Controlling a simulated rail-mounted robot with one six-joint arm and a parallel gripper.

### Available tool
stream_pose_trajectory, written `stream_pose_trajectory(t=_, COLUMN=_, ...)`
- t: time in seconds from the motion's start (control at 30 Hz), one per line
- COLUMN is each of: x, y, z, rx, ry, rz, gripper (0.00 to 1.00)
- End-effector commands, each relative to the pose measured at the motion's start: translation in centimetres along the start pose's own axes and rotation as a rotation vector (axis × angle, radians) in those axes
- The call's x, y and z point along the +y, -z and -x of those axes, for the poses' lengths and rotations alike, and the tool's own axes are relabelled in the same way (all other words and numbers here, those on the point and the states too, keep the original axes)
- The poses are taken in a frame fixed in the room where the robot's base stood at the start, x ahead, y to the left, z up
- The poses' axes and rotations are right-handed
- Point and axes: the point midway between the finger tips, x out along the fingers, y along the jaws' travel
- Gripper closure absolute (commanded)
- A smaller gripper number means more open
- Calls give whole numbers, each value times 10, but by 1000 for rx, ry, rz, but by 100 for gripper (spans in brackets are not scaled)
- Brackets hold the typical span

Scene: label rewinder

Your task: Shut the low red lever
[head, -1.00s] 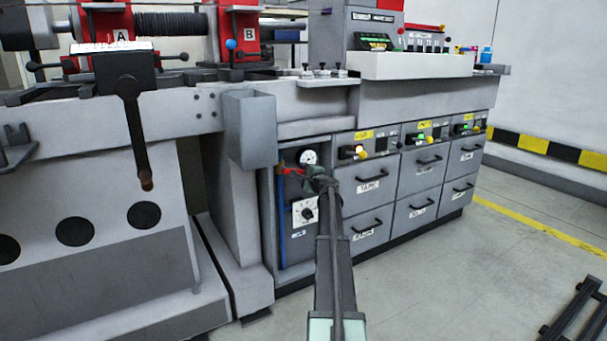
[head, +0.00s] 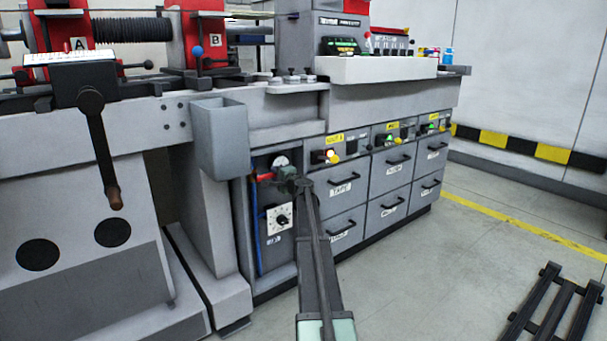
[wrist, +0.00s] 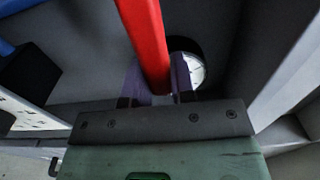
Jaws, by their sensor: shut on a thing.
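In the wrist view the lever (wrist: 146,40) is a red bar coming down from the top between my gripper's fingers. My gripper (wrist: 157,88) is shut on the lever's near end. In the head view my gripper (head: 286,180) is small and dark at the panel, and it partly hides the lever's right end. The lever lies roughly level in the head view.
A round gauge (head: 280,160) sits just above my gripper, and a white dial plate (head: 279,218) below it. The blue pipe (head: 255,228) runs down the panel's left side. The grey bin (head: 218,137) overhangs at upper left. Drawers (head: 343,190) stand to the right; open floor lies in front.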

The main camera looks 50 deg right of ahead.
Motion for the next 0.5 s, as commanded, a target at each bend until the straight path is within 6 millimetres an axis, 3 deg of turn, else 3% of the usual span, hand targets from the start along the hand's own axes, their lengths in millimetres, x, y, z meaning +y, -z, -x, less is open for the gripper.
stream_pose_trajectory(t=0.27, x=0, y=0, z=0, rx=1, ry=0, rz=12, gripper=100)
stream_pose_trajectory(t=0.3, x=0, y=0, z=0, rx=1, ry=0, rz=12, gripper=70)
stream_pose_trajectory(t=0.43, x=0, y=0, z=0, rx=1, ry=0, rz=10, gripper=51)
stream_pose_trajectory(t=0.5, x=0, y=0, z=0, rx=1, ry=0, rz=10, gripper=51)
